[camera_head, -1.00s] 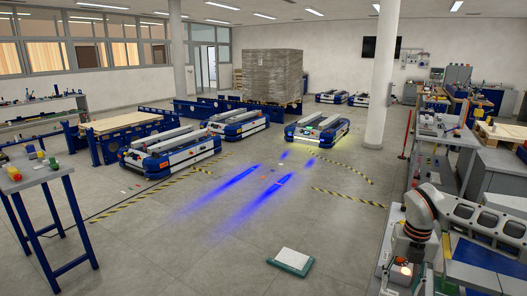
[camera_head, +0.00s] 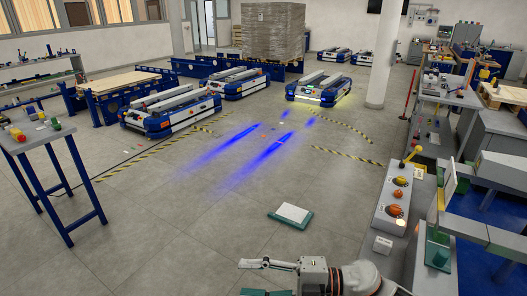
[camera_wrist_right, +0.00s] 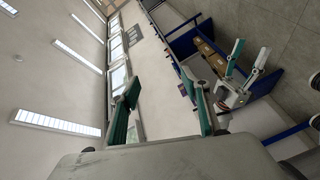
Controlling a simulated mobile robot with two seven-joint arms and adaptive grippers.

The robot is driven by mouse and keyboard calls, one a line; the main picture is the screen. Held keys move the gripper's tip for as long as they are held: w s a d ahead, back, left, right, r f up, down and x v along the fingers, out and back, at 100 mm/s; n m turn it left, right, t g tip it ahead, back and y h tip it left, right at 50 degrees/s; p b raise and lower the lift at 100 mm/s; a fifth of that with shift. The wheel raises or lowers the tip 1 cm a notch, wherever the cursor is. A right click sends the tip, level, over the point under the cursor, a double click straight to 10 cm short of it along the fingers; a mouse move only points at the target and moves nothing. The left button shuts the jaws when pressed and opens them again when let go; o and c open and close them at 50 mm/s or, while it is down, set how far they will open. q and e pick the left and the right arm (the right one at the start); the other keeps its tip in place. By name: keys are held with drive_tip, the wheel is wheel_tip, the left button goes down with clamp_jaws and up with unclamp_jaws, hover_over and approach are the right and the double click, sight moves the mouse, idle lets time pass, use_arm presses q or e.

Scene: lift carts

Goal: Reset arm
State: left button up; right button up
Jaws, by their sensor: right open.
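My right arm comes in at the bottom of the head view. Its gripper (camera_head: 250,278) points left with its two green-padded fingers apart and nothing between them. In the right wrist view the same gripper's fingers (camera_wrist_right: 165,108) stand wide apart and empty. A second gripper with green-padded fingers (camera_wrist_right: 250,58), which looks like my left one, shows at the right of that view. Its fingers look spread, with nothing seen between them. My left arm is not in the head view.
A grey control box (camera_head: 392,205) with a yellow lever and orange knobs stands right of my arm. A white-topped green pad (camera_head: 291,215) lies on the floor. Several blue-white lift carts (camera_head: 170,113) stand further back. A blue-legged table (camera_head: 35,133) is left.

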drive_tip(key=w+d+f+m+t+h, duration=0.1)
drive_tip(key=d+f+m+t+h, duration=0.3)
drive_tip(key=d+m+t, duration=0.45)
drive_tip(key=w+d+f+m+t+h, duration=0.1)
drive_tip(key=d+f+m+t+h, duration=0.35)
drive_tip(key=m, duration=0.75)
drive_tip(key=s+d+f+m+g+h, duration=0.1)
drive_tip(key=s+d+f+m+h, duration=0.2)
drive_tip(key=s+d+f, duration=0.2)
drive_tip(key=s+d+f+m+g+h, duration=0.2)
drive_tip(key=s+d+f+m+h, duration=0.1)
drive_tip(key=s+f, duration=0.4)
wheel_tip(320, 180, down, 2)
drive_tip(key=shift+s+d+f+g, duration=0.2)
drive_tip(key=shift+s+d+g, duration=0.15)
drive_tip(key=shift+d, duration=0.55)
